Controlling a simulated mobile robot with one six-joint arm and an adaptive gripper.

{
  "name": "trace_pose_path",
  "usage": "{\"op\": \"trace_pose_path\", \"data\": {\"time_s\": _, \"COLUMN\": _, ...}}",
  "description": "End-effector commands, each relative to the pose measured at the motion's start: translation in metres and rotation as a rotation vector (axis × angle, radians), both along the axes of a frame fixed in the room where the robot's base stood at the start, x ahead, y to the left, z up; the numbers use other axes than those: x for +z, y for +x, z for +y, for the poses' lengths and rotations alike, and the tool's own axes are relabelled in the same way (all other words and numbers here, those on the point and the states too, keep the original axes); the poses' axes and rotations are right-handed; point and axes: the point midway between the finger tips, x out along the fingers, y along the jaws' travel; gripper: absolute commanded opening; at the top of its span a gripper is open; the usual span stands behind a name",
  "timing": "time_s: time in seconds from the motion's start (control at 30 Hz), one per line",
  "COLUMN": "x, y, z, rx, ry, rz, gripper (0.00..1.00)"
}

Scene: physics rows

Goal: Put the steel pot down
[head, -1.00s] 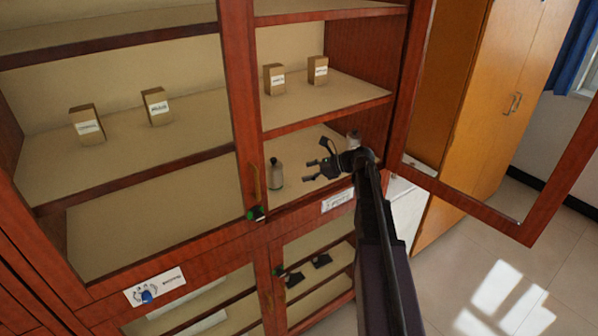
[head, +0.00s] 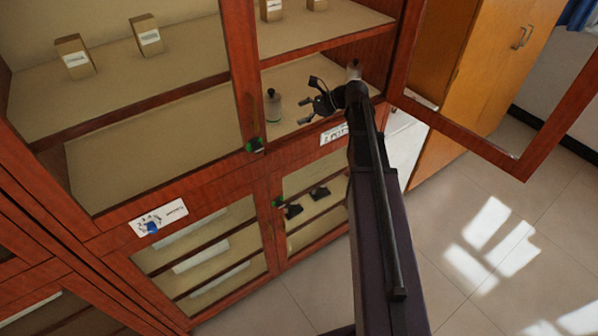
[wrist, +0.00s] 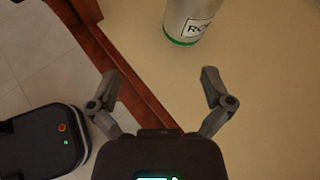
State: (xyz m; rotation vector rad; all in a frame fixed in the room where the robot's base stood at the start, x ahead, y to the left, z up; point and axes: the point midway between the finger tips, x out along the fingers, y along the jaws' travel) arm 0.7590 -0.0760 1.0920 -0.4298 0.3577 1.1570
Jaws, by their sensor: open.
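No thing that I can clearly tell as a steel pot shows in these views. My gripper (head: 306,111) is open and empty at the right-hand cupboard opening, just right of a pale grey bottle (head: 273,106) with a dark top on the shelf. In the wrist view my gripper (wrist: 160,78) has its fingers spread with nothing between them. A grey-white cylinder (wrist: 189,22) with a printed label and a green band at its base stands ahead, apart from the fingertips. Its top is cut off. Another bottle (head: 353,70) stands behind my gripper, partly hidden.
The shelf (head: 180,140) is bare left of the bottle. Small labelled boxes (head: 146,35) stand on the shelf above. The cupboard's open glass door (head: 520,168) hangs at right. Dark items (head: 319,192) lie in the lower cupboard. The tiled floor (head: 470,290) is clear at right.

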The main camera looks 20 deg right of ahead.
Motion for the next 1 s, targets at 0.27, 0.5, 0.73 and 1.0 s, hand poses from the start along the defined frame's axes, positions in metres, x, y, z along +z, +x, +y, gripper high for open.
{"op": "trace_pose_path", "data": {"time_s": 0.27, "x": -0.041, "y": -0.061, "z": 0.049, "rx": 0.326, "ry": -0.364, "rz": -0.186, "gripper": 1.0}}
{"op": "trace_pose_path", "data": {"time_s": 0.5, "x": -0.068, "y": -0.11, "z": 0.071, "rx": 0.659, "ry": -0.635, "rz": -0.332, "gripper": 1.0}}
{"op": "trace_pose_path", "data": {"time_s": 0.73, "x": -0.086, "y": -0.161, "z": 0.08, "rx": 1.037, "ry": -0.857, "rz": -0.453, "gripper": 1.0}}
{"op": "trace_pose_path", "data": {"time_s": 1.0, "x": -0.095, "y": -0.21, "z": 0.078, "rx": 1.486, "ry": -1.034, "rz": -0.551, "gripper": 1.0}}
